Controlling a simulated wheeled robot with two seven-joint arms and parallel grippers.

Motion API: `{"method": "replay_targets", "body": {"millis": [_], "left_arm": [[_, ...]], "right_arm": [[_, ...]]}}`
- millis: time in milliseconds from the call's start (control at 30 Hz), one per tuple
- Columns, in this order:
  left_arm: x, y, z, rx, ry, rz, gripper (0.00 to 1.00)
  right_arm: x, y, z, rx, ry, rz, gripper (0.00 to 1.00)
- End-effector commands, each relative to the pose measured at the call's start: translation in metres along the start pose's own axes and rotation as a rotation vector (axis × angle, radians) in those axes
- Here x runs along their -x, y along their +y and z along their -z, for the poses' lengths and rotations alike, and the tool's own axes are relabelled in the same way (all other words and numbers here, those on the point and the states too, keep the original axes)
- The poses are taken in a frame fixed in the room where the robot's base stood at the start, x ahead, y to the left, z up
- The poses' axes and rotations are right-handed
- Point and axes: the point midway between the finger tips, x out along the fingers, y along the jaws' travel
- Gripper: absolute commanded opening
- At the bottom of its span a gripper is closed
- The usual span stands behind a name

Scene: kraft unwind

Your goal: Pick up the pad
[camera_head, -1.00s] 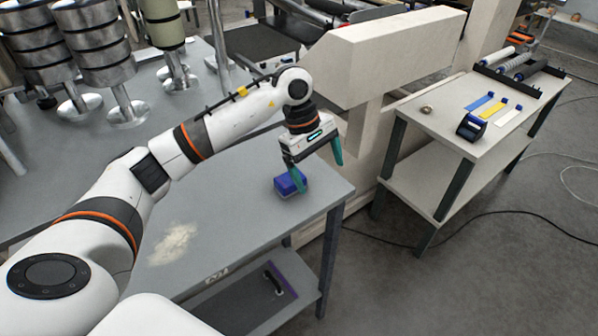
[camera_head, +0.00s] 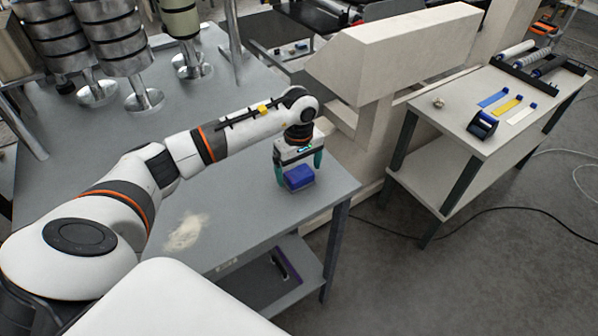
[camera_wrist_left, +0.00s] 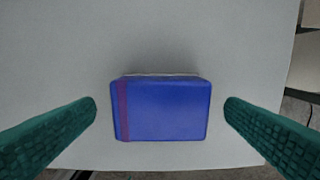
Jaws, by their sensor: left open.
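The pad (camera_head: 299,177) is a small blue block lying on the grey table near its right end. In the left wrist view the pad (camera_wrist_left: 165,109) is blue on top with a purple stripe at its left side and a pale edge at the back. My left gripper (camera_head: 299,176) points down over it with its green fingers open. In the left wrist view the open fingers of the left gripper (camera_wrist_left: 160,112) stand on either side of the pad with a gap on each side, not touching it. The right gripper is not in view.
The grey table (camera_head: 255,215) has a pale powdery patch (camera_head: 187,232) and a lower shelf. A cream machine frame (camera_head: 400,60) stands close behind. A side table (camera_head: 455,115) at the right holds coloured strips, a dark blue dispenser and rollers. Metal spindles stand at the upper left.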

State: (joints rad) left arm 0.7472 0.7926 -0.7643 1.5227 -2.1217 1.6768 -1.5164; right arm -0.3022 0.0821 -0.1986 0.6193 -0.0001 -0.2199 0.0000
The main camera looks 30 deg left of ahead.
Motion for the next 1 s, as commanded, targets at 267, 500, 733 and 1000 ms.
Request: {"method": "replay_targets", "body": {"millis": [267,500,733,1000], "left_arm": [[-0.019,0.000,0.000,0.000,-0.001,0.002,0.94],[-0.019,0.000,0.000,0.000,0.000,0.002,0.77],[-0.018,-0.001,0.000,0.001,0.000,0.002,0.44],[-0.014,-0.001,0.000,0.001,-0.001,0.004,0.44]], "right_arm": [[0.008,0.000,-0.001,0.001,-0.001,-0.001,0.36],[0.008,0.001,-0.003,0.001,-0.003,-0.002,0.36],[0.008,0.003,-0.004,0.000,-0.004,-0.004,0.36],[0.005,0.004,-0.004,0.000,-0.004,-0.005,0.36]]}}
